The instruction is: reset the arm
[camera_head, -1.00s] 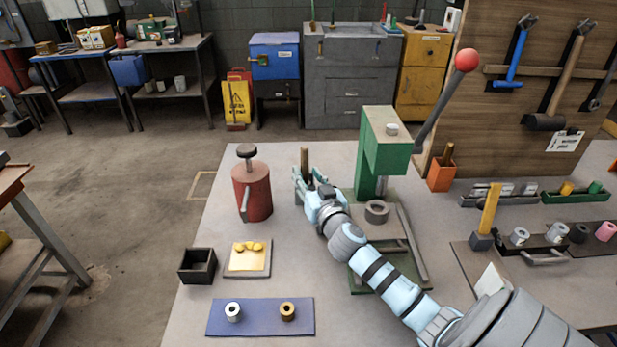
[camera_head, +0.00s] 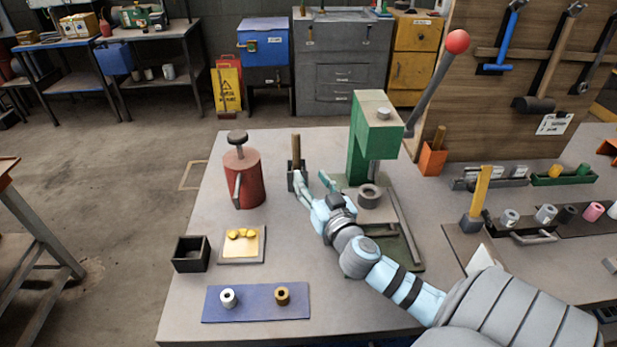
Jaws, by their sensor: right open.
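My right arm reaches in from the lower right. Its light-blue right gripper (camera_head: 314,184) is open, with its two fingers spread and nothing between them that I can see. It is just in front of a small dark holder (camera_head: 291,181) with a brown wooden handle (camera_head: 296,148) standing in it. One finger overlaps the holder's lower right side in the picture; I cannot tell if they touch. My left gripper is not in view.
A green press (camera_head: 375,135) with a red-knobbed lever stands close right of the gripper, a grey ring (camera_head: 369,196) at its foot. A red can (camera_head: 243,178) stands left. A black box (camera_head: 191,254), a tray with yellow pieces (camera_head: 257,258) and a blue mat (camera_head: 212,302) lie nearer.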

